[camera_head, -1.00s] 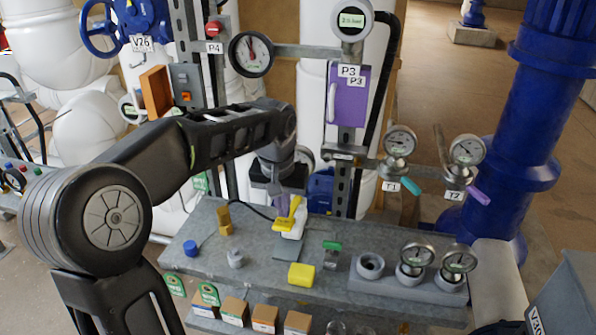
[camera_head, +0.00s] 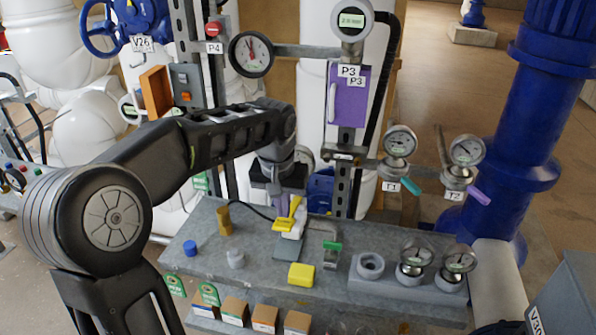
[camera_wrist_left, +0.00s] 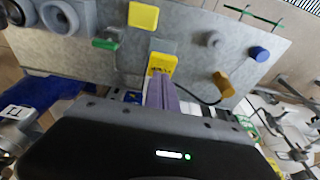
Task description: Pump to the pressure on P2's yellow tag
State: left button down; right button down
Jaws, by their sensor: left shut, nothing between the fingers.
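A small white hand pump (camera_head: 291,243) with a yellow lever (camera_head: 294,207) stands on the grey bench, and a yellow tag (camera_head: 284,224) with dark writing is at it. The tag also shows in the left wrist view (camera_wrist_left: 162,64); I cannot read it surely. My left gripper (camera_head: 290,203) is shut with its purple fingers right at the lever, nothing between them. In the left wrist view the fingers (camera_wrist_left: 160,92) point at the tag; whether they touch the lever is unclear. A P3 display (camera_head: 352,20) is lit green. No P2 label is readable. My right gripper is out of view.
On the bench (camera_head: 262,262) stand a yellow block (camera_head: 301,275), a green-topped clamp (camera_head: 332,254), a blue cap (camera_head: 190,248), a brass cylinder (camera_head: 224,220) and a grey block with gauges (camera_head: 405,285). A black hose runs left of the pump. Pipes and posts rise behind.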

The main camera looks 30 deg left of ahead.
aim_at(284, 223)
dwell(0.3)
pick_arm(q)
jog(key=shift+f+b, duration=2)
jog(key=shift+f, duration=0.55)
notch_tip(284, 223, up, 5)
jog(key=p, duration=0.4)
jog(key=shift+r, duration=0.15)
jog(key=shift+f, duration=0.3)
jog(key=shift+f+b, duration=1.95)
jog(key=shift+f, duration=0.4)
notch_tip(284, 223, up, 5)
jog(key=p, duration=0.4)
jog(key=shift+r, duration=0.2)
